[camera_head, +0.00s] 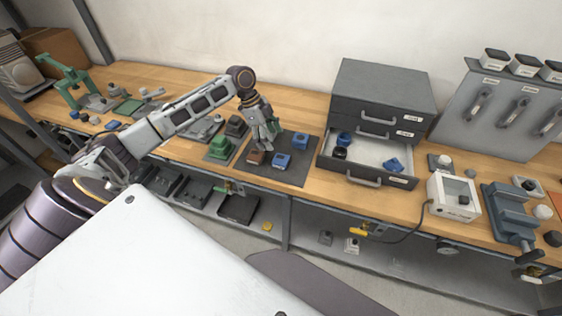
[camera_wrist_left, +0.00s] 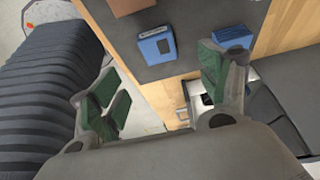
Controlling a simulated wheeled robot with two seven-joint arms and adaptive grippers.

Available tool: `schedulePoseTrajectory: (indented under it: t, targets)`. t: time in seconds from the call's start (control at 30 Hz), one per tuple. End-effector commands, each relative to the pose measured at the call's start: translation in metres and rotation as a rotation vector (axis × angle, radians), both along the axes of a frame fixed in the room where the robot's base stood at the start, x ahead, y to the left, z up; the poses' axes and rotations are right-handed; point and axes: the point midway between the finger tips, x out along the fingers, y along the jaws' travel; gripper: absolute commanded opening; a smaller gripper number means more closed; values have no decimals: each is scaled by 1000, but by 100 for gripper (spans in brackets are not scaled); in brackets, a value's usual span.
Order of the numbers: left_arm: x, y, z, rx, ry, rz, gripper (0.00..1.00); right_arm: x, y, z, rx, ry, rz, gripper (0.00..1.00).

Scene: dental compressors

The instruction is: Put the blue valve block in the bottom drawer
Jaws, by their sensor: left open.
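Two blue blocks stand on the dark mat (camera_head: 292,177) in the head view: a nearer one (camera_head: 282,160) with a light top and a farther one (camera_head: 300,140). I cannot tell which is the valve block. In the left wrist view the blue blocks (camera_wrist_left: 157,47) and (camera_wrist_left: 232,37) lie beyond the fingers. My left gripper (camera_head: 268,132) is open and empty above the mat, between a brown block (camera_head: 255,157) and the blue ones; its spread fingers show in the wrist view (camera_wrist_left: 160,92). The bottom drawer (camera_head: 368,173) is pulled open. My right gripper is out of view.
The drawer holds blue pieces (camera_head: 393,164) and (camera_head: 345,138) and a black round piece (camera_head: 340,153), with bare floor between. The grey cabinet (camera_head: 385,88) rises behind it. A white box (camera_head: 453,197) stands right of the drawer.

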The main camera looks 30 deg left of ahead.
Motion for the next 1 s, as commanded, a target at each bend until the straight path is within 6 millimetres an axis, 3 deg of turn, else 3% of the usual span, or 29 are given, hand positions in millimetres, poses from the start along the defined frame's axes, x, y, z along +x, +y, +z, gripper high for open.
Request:
schedulePoseTrajectory:
  t: [0.3, 0.83, 1.0]
  targets:
    - [3, -15, -35, 0, 1, 0, 77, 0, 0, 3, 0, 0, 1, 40]
    - [4, -18, -43, 0, 1, -1, 77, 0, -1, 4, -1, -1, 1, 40]
    - [3, -22, -53, 1, 2, -2, 77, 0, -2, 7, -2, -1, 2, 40]
